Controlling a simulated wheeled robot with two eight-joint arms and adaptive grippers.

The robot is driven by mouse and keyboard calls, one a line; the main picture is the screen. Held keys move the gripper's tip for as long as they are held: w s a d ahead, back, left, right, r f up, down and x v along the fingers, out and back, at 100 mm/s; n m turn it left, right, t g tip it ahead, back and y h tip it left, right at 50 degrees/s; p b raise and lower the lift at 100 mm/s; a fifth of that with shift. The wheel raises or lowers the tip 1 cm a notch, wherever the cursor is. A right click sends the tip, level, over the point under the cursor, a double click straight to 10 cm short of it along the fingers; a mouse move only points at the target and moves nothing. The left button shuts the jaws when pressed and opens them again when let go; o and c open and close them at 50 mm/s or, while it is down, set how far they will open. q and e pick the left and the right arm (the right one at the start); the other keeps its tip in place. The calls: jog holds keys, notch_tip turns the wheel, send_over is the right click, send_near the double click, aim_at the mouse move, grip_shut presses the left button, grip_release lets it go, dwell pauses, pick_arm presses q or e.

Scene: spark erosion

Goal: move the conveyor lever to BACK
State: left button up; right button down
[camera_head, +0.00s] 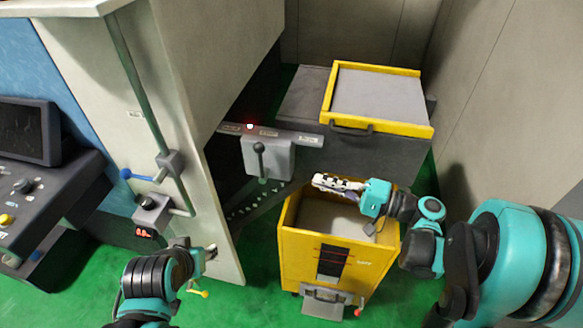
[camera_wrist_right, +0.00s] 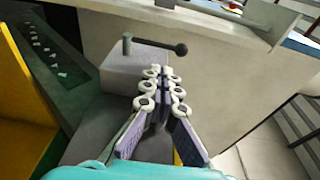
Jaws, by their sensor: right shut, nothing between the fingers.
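The conveyor lever (camera_head: 259,160) is a dark rod with a black knob on a light grey box (camera_head: 282,160). In the head view it stands nearly upright, with a labelled strip (camera_head: 285,135) behind it; the lettering is too small to read. My right gripper (camera_head: 320,181) is shut and empty, to the right of the lever and apart from it, above the yellow cart. In the right wrist view the lever (camera_wrist_right: 155,47) shows just beyond the shut fingertips (camera_wrist_right: 163,74). My left gripper (camera_head: 207,252) is low by the pale panel, its fingers hard to make out.
A yellow cart (camera_head: 325,275) stands below my right gripper. A yellow-rimmed tray (camera_head: 375,128) sits on a grey block behind. A pale machine wall (camera_head: 213,220) stands left of the lever.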

aim_at(262, 162)
jog(key=b+x, duration=0.2)
jog(key=x, duration=1.2)
jog(key=shift+r+b, duration=0.15)
jog(key=shift+b, duration=0.2)
jog(key=shift+r, duration=0.1)
